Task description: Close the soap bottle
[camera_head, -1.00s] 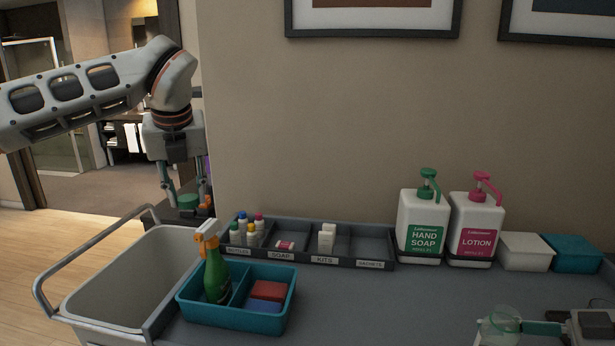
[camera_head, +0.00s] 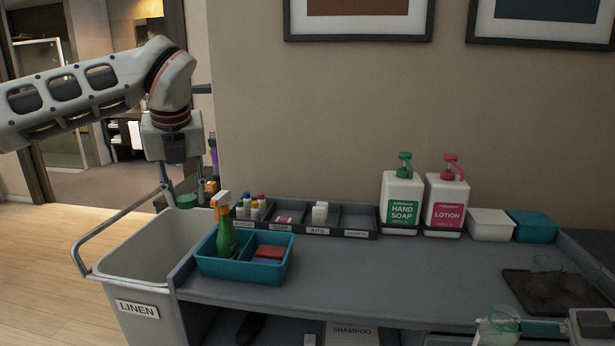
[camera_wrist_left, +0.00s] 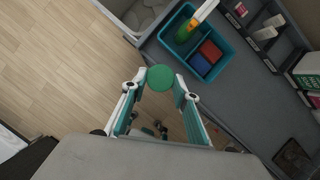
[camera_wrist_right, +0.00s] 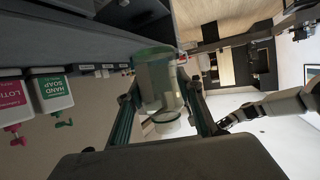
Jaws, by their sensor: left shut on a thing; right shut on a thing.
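My left gripper (camera_head: 182,195) is shut on a round green cap (camera_head: 187,201), held in the air in front of the linen bin. The cap shows as a green disc (camera_wrist_left: 160,78) between the fingertips in the left wrist view. My right gripper (camera_wrist_right: 160,95) is shut on a translucent, pale greenish bottle (camera_wrist_right: 158,78) with a whitish neck end (camera_wrist_right: 165,122). In the head view the bottle (camera_head: 497,326) shows at the lower right, partly cut off by the frame. The cap and bottle are far apart.
The grey cart top (camera_head: 370,275) is mostly clear. It carries a teal caddy (camera_head: 240,277) with a green spray bottle (camera_head: 227,238), a divided tray, a hand soap dispenser (camera_head: 402,195), a lotion dispenser (camera_head: 446,200) and a dark tray (camera_head: 545,290). The linen bin (camera_head: 135,285) stands at the left.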

